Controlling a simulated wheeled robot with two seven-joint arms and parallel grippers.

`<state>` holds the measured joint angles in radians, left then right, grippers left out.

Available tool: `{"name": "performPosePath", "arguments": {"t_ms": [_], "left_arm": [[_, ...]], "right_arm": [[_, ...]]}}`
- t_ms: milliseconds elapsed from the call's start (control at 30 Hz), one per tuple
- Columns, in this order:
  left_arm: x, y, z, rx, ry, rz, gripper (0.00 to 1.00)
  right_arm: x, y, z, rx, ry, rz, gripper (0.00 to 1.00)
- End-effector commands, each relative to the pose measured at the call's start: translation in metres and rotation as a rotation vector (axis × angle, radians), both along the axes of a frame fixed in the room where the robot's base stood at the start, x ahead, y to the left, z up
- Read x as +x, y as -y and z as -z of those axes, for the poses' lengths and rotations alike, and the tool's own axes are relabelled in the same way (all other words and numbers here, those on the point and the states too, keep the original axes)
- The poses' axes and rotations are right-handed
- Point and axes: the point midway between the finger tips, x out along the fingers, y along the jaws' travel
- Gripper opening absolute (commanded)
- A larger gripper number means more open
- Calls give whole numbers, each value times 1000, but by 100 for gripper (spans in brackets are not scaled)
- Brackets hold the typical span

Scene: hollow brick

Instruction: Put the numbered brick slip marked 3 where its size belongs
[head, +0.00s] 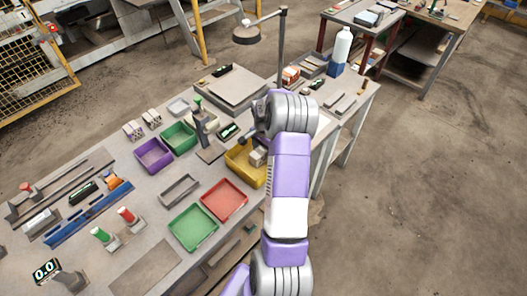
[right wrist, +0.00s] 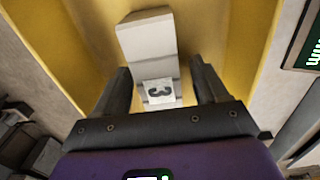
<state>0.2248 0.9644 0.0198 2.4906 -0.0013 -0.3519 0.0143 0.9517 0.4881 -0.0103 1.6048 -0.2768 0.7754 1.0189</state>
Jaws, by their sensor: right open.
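The brick slip marked 3 (right wrist: 150,45) is a pale grey block with a white label, the 3 appearing turned, in the right wrist view. It lies in the yellow tray (right wrist: 80,52), which also shows in the head view (head: 240,172) with pale blocks (head: 258,156) in it. My right gripper (right wrist: 163,84) is open, its dark fingers on either side of the slip's labelled end. I cannot tell whether they touch it. In the head view the right gripper (head: 244,138) is small, dark and partly hidden by its wrist. My left gripper is not in view.
On the bench stand a purple tray (head: 153,156), a green tray (head: 178,138), a red tray (head: 224,214) and a front green tray (head: 192,228). A small post stand (head: 200,125) is close left of my right gripper. A lit display (right wrist: 313,48) is right of the yellow tray.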

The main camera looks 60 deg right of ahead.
Motion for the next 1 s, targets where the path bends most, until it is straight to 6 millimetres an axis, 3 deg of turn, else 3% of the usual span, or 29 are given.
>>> {"name": "performPosePath", "arguments": {"t_ms": [300,500,1000], "left_arm": [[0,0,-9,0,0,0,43],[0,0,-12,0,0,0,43],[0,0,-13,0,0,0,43]], "right_arm": [[1,1,-71,-4,4,0,72],[1,0,-100,-3,2,-1,72],[0,0,-109,0,1,0,72]]}}
